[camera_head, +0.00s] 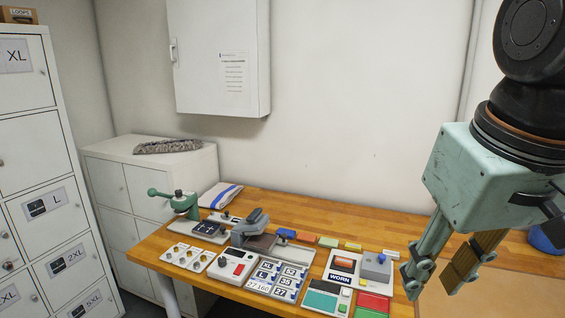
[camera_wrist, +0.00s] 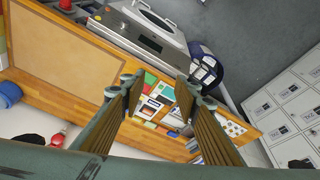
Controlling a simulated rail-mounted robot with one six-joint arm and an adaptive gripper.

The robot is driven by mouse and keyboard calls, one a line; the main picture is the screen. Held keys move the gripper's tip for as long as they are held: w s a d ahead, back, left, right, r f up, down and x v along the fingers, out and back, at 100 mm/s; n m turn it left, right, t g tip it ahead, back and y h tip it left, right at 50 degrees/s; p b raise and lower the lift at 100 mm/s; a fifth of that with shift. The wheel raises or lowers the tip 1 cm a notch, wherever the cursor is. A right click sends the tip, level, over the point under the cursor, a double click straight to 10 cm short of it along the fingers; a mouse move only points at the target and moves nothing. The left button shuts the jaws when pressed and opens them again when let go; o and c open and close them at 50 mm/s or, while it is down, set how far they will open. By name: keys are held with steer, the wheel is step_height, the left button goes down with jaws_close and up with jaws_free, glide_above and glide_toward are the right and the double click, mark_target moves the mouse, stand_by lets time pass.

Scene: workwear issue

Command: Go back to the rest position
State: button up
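My gripper (camera_head: 431,281) hangs at the right of the head view, above the right part of the wooden bench (camera_head: 300,212). Its two fingers point down and stand apart, with nothing seen between them. In the wrist view my gripper (camera_wrist: 160,84) also shows a clear gap between the fingers, with the bench and its small items far below. The rest position itself is not marked in either view.
White lockers (camera_head: 30,150) stand left; a cabinet (camera_head: 218,55) hangs on the wall. The wrist view shows a front-loading appliance (camera_wrist: 150,40).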

steer(key=s+f+b, duration=0.1)
steer(key=s+f, duration=0.2)
steer(key=s, duration=0.5)
steer(key=shift+s+a+m+t, duration=0.3)
steer(key=shift+a+m, duration=0.1)
steer(key=shift+a, duration=0.05)
